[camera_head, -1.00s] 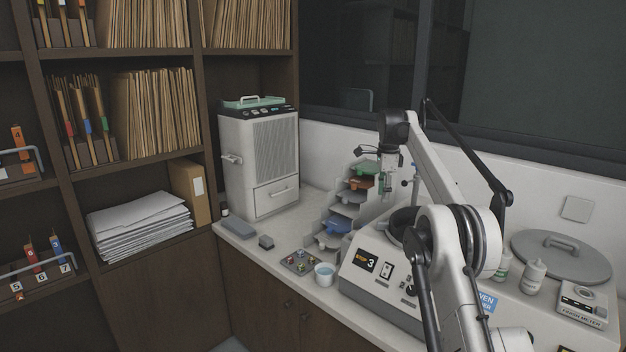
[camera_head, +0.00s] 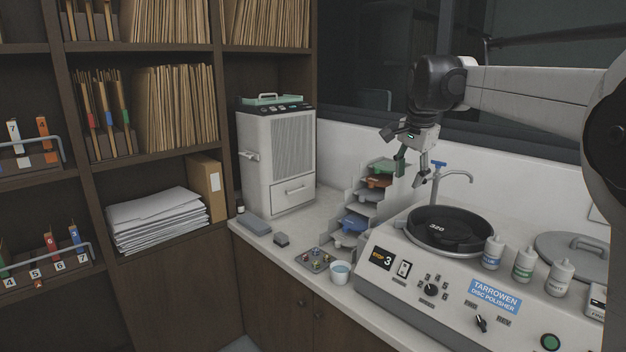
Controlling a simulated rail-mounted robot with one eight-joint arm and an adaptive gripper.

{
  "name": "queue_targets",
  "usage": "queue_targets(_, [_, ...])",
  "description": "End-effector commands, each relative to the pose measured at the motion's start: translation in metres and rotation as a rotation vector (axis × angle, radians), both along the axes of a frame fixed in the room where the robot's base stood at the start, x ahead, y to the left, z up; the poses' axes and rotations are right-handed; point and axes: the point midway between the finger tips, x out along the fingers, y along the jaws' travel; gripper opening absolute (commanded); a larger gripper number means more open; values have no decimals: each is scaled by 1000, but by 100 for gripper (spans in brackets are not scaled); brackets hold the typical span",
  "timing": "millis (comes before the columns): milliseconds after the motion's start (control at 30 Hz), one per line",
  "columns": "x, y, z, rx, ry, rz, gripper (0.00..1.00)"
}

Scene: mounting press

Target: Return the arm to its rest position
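My gripper (camera_head: 411,174) hangs from the dark wrist of my white arm (camera_head: 530,95), which reaches in from the right edge. Its two fingers point down and stand apart, with nothing visible between them. It is in the air in front of the wall, above the counter, near the stepped tray rack (camera_head: 352,212) and left of the polisher's tap (camera_head: 455,175). Depth between the gripper and the rack is hard to tell. The arm's near part is cut off by the frame edge.
The disc polisher (camera_head: 385,293), with its black disc (camera_head: 440,231) and several bottles, fills the right counter. A white cabinet unit (camera_head: 278,160) stands at the back left. A cup (camera_head: 340,274) and a small parts tray (camera_head: 311,260) sit at the counter's front edge. Shelves line the left.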

Motion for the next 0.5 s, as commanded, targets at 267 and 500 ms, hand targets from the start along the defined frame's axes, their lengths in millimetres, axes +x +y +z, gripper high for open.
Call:
queue_targets(267, [-81,12,-8,-60,-64,180,33])
queue_targets(500, [-152,20,-29,-121,-117,334,33])
